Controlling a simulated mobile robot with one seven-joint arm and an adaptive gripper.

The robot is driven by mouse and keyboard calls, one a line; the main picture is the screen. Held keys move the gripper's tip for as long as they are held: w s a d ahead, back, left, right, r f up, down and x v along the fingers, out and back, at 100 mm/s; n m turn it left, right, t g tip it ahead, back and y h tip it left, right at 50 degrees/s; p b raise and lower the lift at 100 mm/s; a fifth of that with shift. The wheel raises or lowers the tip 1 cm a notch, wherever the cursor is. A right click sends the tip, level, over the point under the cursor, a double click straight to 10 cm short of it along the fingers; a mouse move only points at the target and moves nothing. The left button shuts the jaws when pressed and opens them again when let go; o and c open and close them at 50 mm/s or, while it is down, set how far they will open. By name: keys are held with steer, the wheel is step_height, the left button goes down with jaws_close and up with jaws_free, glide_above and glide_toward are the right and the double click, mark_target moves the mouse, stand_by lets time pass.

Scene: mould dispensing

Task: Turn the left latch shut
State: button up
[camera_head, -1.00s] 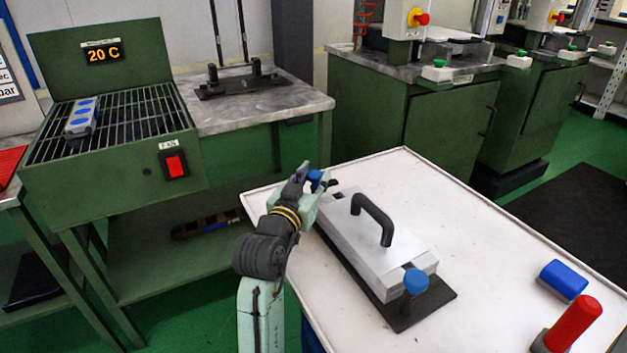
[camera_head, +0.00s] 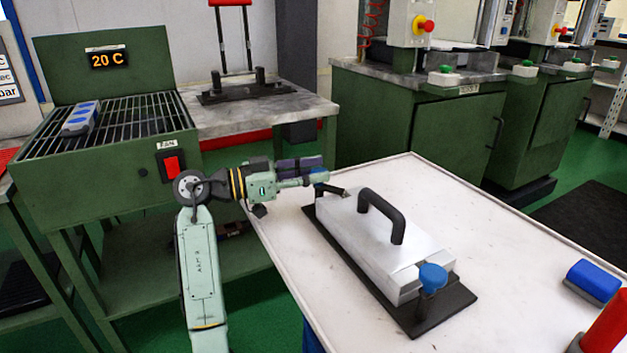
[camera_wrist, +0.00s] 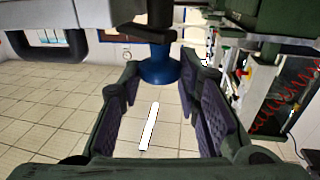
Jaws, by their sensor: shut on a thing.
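The silver mould (camera_head: 375,243) with a black arched handle (camera_head: 382,212) lies on a dark base plate (camera_head: 448,311) on the white table. The left latch has a blue knob (camera_head: 319,171) at the mould's far left end, mostly hidden by my gripper. A short dark bar (camera_head: 334,189) shows beside it. My gripper (camera_head: 314,176) reaches in from the left and is shut on this knob. In the wrist view the blue knob (camera_wrist: 162,69) shows between my two finger pads. The other latch's blue knob (camera_head: 433,276) stands upright at the near end.
A blue block (camera_head: 594,281) and a red cylinder (camera_head: 608,325) are at the table's right. A green bench with a grille (camera_head: 130,118) stands to the left, presses behind.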

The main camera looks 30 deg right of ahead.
mark_target(313, 170)
steer(key=m+g, duration=0.1)
steer(key=g, duration=0.1)
steer(key=m+g+y, duration=0.2)
steer(key=g, duration=0.1)
steer(key=shift+w+d+m+g, duration=0.1)
steer(key=shift+w+m+g, duration=0.2)
steer(key=shift+m, duration=0.1)
steer(key=shift+d+m+g+y+b, duration=0.1)
steer(key=shift+m+g+y+b, duration=0.3)
steer(key=shift+m+g+y, duration=1.2)
steer(key=shift+f+g+y, duration=0.15)
steer(key=shift+g+y, duration=0.25)
steer(key=shift+g, duration=0.1)
steer(key=o, duration=1.1)
step_height(313, 170, up, 10)
steer(key=shift+r, duration=0.1)
